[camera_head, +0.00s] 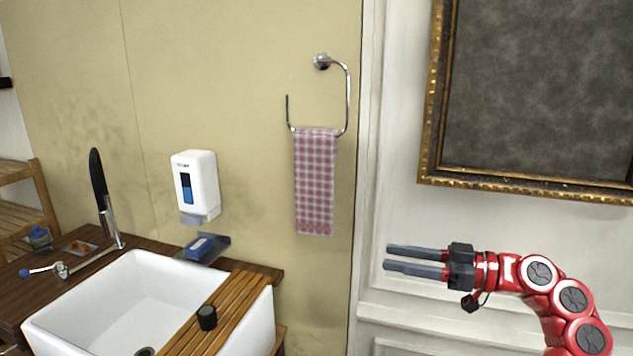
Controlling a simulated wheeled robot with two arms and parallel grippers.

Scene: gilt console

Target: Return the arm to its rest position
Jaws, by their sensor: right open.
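My right arm (540,280) is red and comes in from the lower right. My right gripper (415,262) points left, its two grey fingers parallel and apart, with nothing between them. In the picture it lies in front of the white panelled wall, below the gilt-framed dark panel and right of the hanging towel. My left gripper is not in view.
A checked towel (315,182) hangs from a metal ring (348,100). A white dispenser (195,185) is on the wall. A white sink (140,290) with a wooden slatted board (222,312) stands lower left. A gilt frame (430,100) hangs upper right.

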